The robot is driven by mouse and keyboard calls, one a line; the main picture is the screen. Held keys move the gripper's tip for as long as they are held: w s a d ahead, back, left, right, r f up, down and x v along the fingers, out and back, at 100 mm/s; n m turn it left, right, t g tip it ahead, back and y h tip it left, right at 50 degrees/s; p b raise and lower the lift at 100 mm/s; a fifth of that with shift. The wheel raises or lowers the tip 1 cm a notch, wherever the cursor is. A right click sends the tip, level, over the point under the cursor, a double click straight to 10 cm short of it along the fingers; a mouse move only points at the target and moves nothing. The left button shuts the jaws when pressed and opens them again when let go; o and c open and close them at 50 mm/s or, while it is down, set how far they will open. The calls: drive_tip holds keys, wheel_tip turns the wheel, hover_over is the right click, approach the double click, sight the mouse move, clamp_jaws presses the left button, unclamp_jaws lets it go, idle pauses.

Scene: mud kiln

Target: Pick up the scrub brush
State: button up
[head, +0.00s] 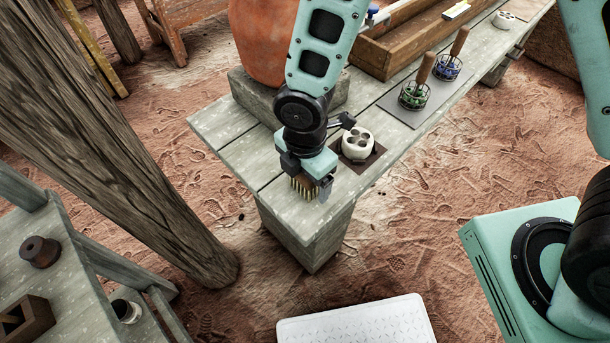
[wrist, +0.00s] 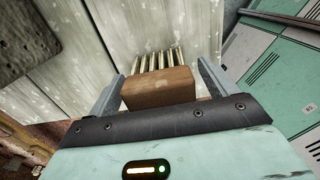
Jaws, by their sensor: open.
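The scrub brush (head: 305,187) is at the near left corner of the grey plank table (head: 227,125). Its bristles show in the head view, and my gripper hides most of its body. In the wrist view its brown wooden block (wrist: 158,88) lies between my two fingers, with pale bristles beyond it. My gripper (head: 317,190) is over the brush with its jaws open, one finger on each side of the block. It also shows in the wrist view (wrist: 160,85). I cannot tell whether either finger touches the block.
A white cup with holes (head: 357,143) stands on a dark square just right of my gripper. A stone block (head: 255,100) carries a big clay pot (head: 262,40) behind. Wire baskets (head: 413,95) with wooden handles stand further right. A wooden post (head: 110,150) rises at left.

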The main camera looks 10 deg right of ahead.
drive_tip(key=shift+f, duration=0.4)
drive_tip(key=c, duration=1.1)
drive_tip(key=shift+c, duration=0.2)
wheel_tip(320, 180, up, 10)
drive_tip(key=shift+r, duration=0.1)
drive_tip(key=shift+o, duration=0.8)
drive_tip(key=shift+p, duration=0.35)
